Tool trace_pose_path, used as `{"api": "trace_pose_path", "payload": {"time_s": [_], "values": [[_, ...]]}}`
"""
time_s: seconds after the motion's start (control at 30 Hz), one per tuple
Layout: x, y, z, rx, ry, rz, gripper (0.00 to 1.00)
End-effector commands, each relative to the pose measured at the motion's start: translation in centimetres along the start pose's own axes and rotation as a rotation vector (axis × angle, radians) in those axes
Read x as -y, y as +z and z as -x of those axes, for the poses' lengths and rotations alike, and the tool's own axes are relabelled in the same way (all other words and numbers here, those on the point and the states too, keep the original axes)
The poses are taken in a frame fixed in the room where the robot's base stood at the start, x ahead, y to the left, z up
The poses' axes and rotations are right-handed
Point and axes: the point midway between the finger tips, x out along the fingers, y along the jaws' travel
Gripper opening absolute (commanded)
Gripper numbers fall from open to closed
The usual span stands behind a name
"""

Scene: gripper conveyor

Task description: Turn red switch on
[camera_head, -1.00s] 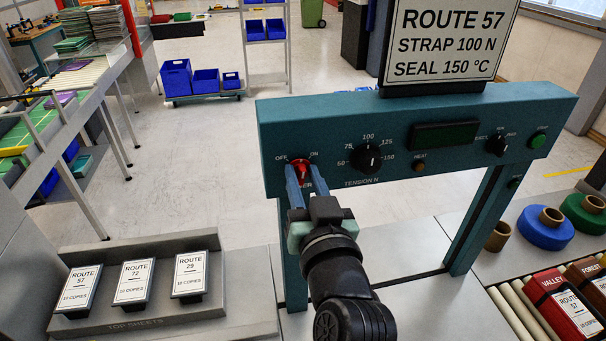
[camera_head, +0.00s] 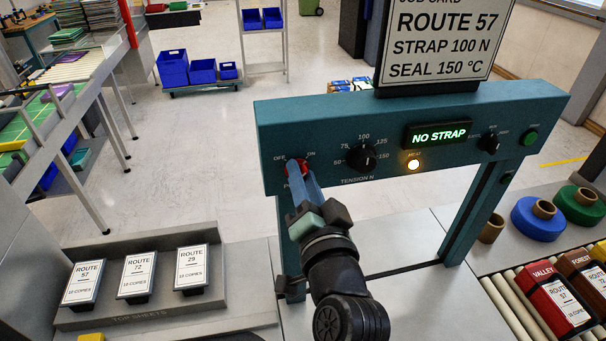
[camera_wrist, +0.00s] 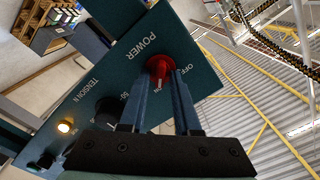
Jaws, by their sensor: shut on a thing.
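The red switch (camera_head: 297,174) is a round red knob at the left end of the teal panel (camera_head: 350,118), between the OFF and ON labels. In the wrist view the red switch (camera_wrist: 159,68) shows between the two blue fingers, below the word POWER. My gripper (camera_head: 305,182) is shut on it, with the fingers on either side of the knob. In the wrist view my gripper (camera_wrist: 160,92) points straight at the panel. The fingers partly hide the knob in the head view. The display (camera_head: 438,135) is lit green and reads NO STRAP. The heat lamp (camera_head: 413,164) glows.
The tension dial (camera_head: 361,158) is just right of my gripper. A job card (camera_head: 438,42) stands above the panel. A tray with several top sheets (camera_head: 140,310) lies at the left. Blue and green tape rolls (camera_head: 540,218) and red boxes (camera_head: 556,298) are at the right.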

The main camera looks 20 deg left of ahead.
Motion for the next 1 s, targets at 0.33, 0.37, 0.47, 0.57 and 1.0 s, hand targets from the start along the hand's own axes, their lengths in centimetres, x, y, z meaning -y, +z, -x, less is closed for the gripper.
{"api": "trace_pose_path", "payload": {"time_s": [0.33,0.37,0.47,0.57,1.0], "values": [[-0.1,0.2,0.0,0.004,0.002,-0.014,0.0],[-0.1,0.2,0.0,0.004,0.002,-0.014,0.0],[-0.1,0.2,0.0,0.004,0.002,-0.013,0.33],[-0.1,0.2,0.0,0.004,0.002,-0.013,0.44],[-0.2,0.1,1.4,-0.002,0.001,-0.011,0.44]]}}
